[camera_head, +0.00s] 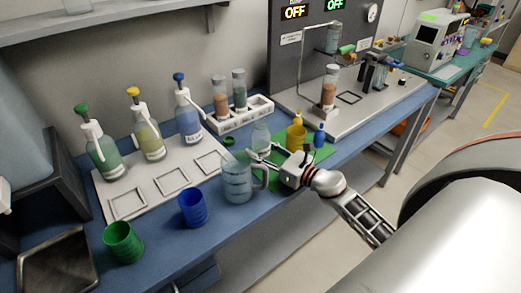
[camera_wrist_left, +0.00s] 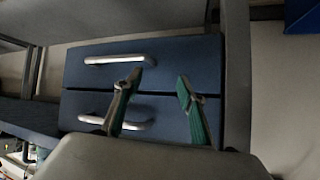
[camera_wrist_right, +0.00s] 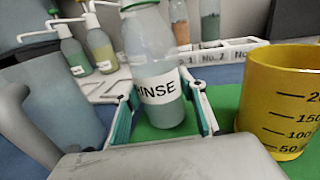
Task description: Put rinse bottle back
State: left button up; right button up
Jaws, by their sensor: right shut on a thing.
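The rinse bottle (camera_wrist_right: 160,90) is clear with a white RINSE label and a green top edge. It stands over the green mat (camera_wrist_right: 222,98), slightly tilted in the right wrist view. In the head view the bottle (camera_head: 262,138) is by my right gripper (camera_head: 265,158). My right gripper (camera_wrist_right: 162,118) has its fingers on both sides of the bottle and is shut on it. My left gripper (camera_wrist_left: 158,90) is open and empty, facing blue drawers (camera_wrist_left: 145,65); it is not seen in the head view.
A clear pitcher (camera_head: 237,182) stands close left of the right gripper, and a yellow beaker (camera_wrist_right: 285,100) close right. Blue (camera_head: 192,207) and green (camera_head: 122,242) cups stand nearer. A tube rack (camera_head: 235,115) is behind.

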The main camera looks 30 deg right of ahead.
jog(key=shift+f, duration=0.15)
jog(key=o, duration=1.4)
jog(key=b+v, duration=0.2)
jog(key=v, duration=0.8)
jog(key=shift+s+d, duration=0.15)
jog(key=shift+s, duration=0.2)
jog(key=shift+s+d, duration=0.2)
jog(key=shift+s, duration=0.4)
